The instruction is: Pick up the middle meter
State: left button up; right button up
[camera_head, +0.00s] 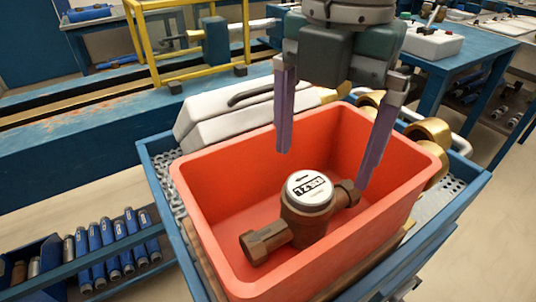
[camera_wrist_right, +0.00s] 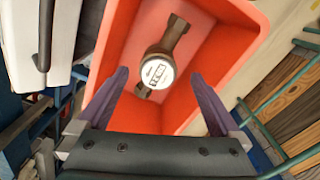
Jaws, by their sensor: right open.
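A bronze meter (camera_head: 305,212) with a round white dial lies in the red bin (camera_head: 232,262), its two threaded ends pointing lower left and upper right. It is the only meter I see in the bin. My right gripper (camera_head: 325,168) is open and points down over the bin, its two purple fingers spread apart and empty. In the right wrist view the meter (camera_wrist_right: 160,70) shows beyond and between the open fingertips (camera_wrist_right: 160,74), apart from them. My left gripper is not in view.
The bin stands in a blue-framed cart (camera_head: 189,262) with a white case (camera_head: 215,118) behind it and brass fittings (camera_head: 428,132) at right. Blue cylinders (camera_head: 112,250) fill a lower rack at left. A yellow frame (camera_head: 140,45) stands behind.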

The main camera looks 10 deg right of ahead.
aim_at(317, 180)
notch_tip(317, 180, down, 5)
jog(key=shift+r, duration=0.1)
jog(key=f, duration=0.3)
jog(key=a+f, duration=0.1)
jog(key=shift+s+a+f, duration=0.1)
jog(key=shift+s+f, duration=0.25)
jog(key=shift+s, duration=0.05)
jog(key=shift+f, duration=0.25)
jog(key=shift+c, duration=0.2)
grip_shut()
jog(key=shift+w+r, duration=0.1)
